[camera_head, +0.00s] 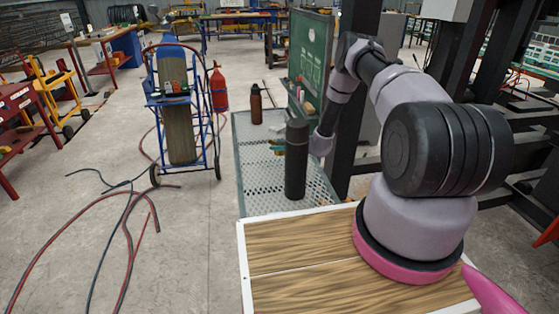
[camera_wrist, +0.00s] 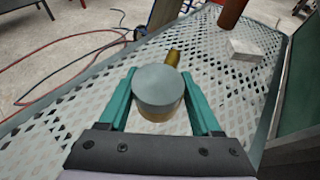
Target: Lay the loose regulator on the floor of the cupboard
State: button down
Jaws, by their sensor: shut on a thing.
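My gripper (camera_wrist: 158,110) has teal fingers shut on a round piece with a flat grey face and a tan body (camera_wrist: 157,86), which looks like the regulator. A brass stub (camera_wrist: 173,57) shows just beyond its grey face. The piece is over a perforated metal surface (camera_wrist: 100,65); I cannot tell the gap beneath it. In the head view my gripper (camera_head: 277,146) is small and partly hidden behind a dark bottle. The perforated surface (camera_head: 252,185) also shows there. I cannot make out a clear cupboard.
The dark bottle (camera_head: 296,165) stands upright near the front of the perforated surface. A brown bottle (camera_head: 256,103) stands farther back; a pale block (camera_wrist: 245,49) lies near it. A green board (camera_head: 308,60) borders the right side. A blue cylinder trolley (camera_head: 183,110) stands left.

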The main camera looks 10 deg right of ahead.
jog(key=shift+w+f, duration=0.1)
jog(key=shift+f, duration=3.55)
jog(key=c, duration=0.5)
grip_release()
jog(key=shift+f, duration=0.25)
jog(key=o, duration=0.4)
jog(key=shift+r, duration=0.15)
